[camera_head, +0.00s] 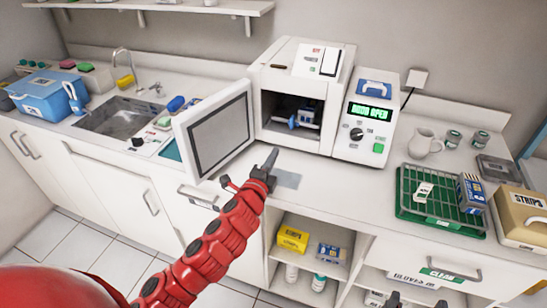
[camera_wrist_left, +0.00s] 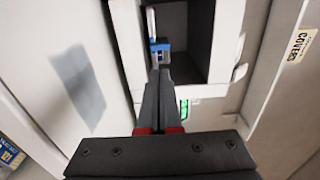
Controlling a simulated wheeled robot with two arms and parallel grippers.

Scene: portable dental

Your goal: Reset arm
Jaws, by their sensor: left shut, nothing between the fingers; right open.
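My left arm reaches up from the lower left in the head view. Its gripper (camera_head: 270,160) is shut and empty, above the counter in front of the white box-shaped device (camera_head: 268,100). The device's door (camera_head: 218,130) stands open to the left of the gripper. A blue and white item (camera_head: 302,118) lies in the dark chamber. In the left wrist view the shut fingers (camera_wrist_left: 160,72) point towards the chamber, and the blue item (camera_wrist_left: 160,46) shows just past their tips. Two dark fingertips of my right gripper (camera_head: 418,302) show apart at the bottom edge of the head view.
A control unit (camera_head: 366,130) with a lit green display adjoins the device. A green tray with a wire rack (camera_head: 425,208) and a tan STRIPS box (camera_head: 524,215) stand on the right. A sink (camera_head: 118,118) is on the left. Shelves below hold small boxes (camera_head: 293,238).

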